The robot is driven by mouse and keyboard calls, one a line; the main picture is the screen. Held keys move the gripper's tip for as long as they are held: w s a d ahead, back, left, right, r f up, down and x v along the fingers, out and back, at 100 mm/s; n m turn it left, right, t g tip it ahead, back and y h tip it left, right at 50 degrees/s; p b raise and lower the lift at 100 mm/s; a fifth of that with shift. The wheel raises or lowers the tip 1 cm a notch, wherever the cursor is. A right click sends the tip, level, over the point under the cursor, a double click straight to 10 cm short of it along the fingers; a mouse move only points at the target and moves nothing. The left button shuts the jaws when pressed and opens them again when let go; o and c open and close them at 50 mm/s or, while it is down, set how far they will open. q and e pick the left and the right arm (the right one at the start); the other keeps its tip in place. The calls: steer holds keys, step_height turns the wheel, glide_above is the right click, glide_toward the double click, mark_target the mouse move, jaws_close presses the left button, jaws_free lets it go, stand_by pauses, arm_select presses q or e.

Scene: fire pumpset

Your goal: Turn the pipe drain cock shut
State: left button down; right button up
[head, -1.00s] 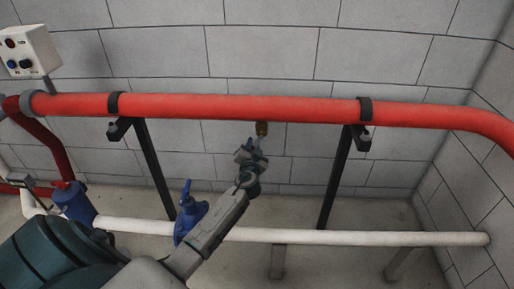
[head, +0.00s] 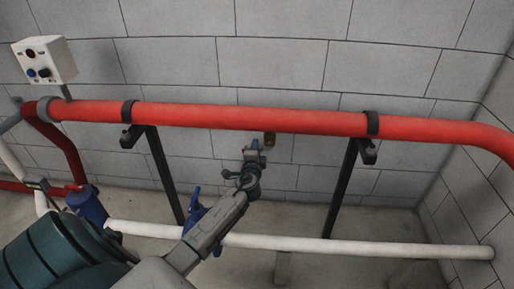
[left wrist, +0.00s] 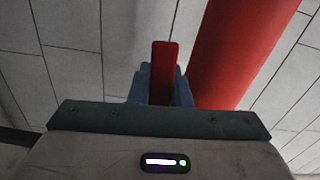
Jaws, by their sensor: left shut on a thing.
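The drain cock's brass body (head: 269,139) hangs from the underside of the red pipe (head: 320,120), near the middle of the head view. My left gripper (head: 252,147) is just left of it and slightly below the pipe. In the left wrist view, a red lever (left wrist: 164,72) stands upright between the blue-grey fingers of my left gripper (left wrist: 161,90), which is shut on it. The red pipe also shows in the left wrist view (left wrist: 238,45), right of the lever. The joint between lever and brass body is hidden. My right gripper is not in view.
Black supports (head: 163,170) hold the red pipe before a grey block wall (head: 280,60). A white pipe (head: 330,244) runs low across the floor. A blue valve (head: 194,212) sits beside my left arm. A white control box (head: 44,60) is at upper left.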

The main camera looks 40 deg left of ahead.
arm_select(q)
steer(key=shift+a+r+m, duration=0.1)
steer(key=shift+r+m, duration=0.25)
steer(key=shift+m, duration=0.25)
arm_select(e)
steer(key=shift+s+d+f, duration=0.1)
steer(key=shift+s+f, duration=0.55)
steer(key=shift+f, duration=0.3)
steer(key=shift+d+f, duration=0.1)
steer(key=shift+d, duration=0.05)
arm_select(q)
steer(key=c, duration=1.3)
jaws_free()
steer(key=shift+s, duration=0.1)
steer(key=shift+c, duration=0.2)
steer(key=shift+s+r, duration=0.1)
